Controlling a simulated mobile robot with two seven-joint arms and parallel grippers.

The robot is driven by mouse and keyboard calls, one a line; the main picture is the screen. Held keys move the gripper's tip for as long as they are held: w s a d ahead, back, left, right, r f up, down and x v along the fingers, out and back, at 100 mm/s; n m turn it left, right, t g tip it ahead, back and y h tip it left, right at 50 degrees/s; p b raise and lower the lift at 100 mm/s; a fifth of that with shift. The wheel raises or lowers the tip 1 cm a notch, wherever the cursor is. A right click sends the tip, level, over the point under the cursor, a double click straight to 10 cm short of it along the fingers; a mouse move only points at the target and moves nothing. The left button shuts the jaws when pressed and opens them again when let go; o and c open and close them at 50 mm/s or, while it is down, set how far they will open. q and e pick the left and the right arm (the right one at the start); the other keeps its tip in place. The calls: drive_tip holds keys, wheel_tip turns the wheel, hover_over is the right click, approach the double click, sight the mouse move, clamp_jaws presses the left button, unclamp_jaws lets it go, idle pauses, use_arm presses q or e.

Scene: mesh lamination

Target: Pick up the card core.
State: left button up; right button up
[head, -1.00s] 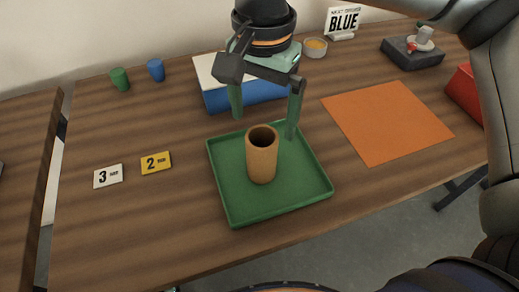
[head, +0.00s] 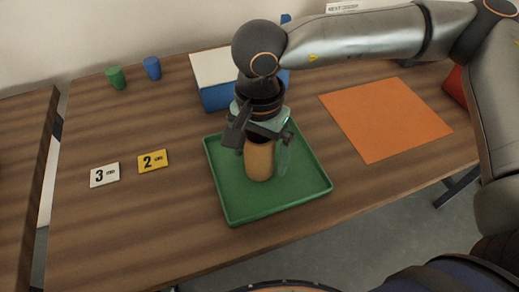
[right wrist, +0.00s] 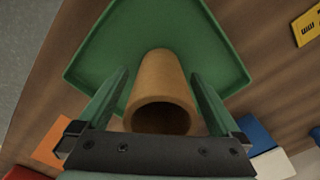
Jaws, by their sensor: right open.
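The card core (head: 259,162) is a brown, hollow cardboard tube standing upright on the green tray (head: 244,215). My right gripper (head: 262,166) is above and around it, with its fingers pointing down on either side of the tube. In the right wrist view the card core (right wrist: 162,82) lies between the two green fingers of the gripper (right wrist: 158,88). Gaps show between the fingers and the tube there, so the gripper is open. The tube's upper end is hidden by the gripper in the head view. My left gripper is not in view.
A blue box with a white top (head: 214,70) stands behind the tray. An orange sheet (head: 385,118) lies to the right. Number cards 3 (head: 104,175) and 2 (head: 153,160) lie to the left. Green (head: 115,78) and blue (head: 152,68) cups stand at the back left.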

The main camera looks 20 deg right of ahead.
drive_tip(key=shift+c, duration=0.2)
drive_tip(key=c, duration=1.4)
drive_tip(key=shift+r, duration=0.2)
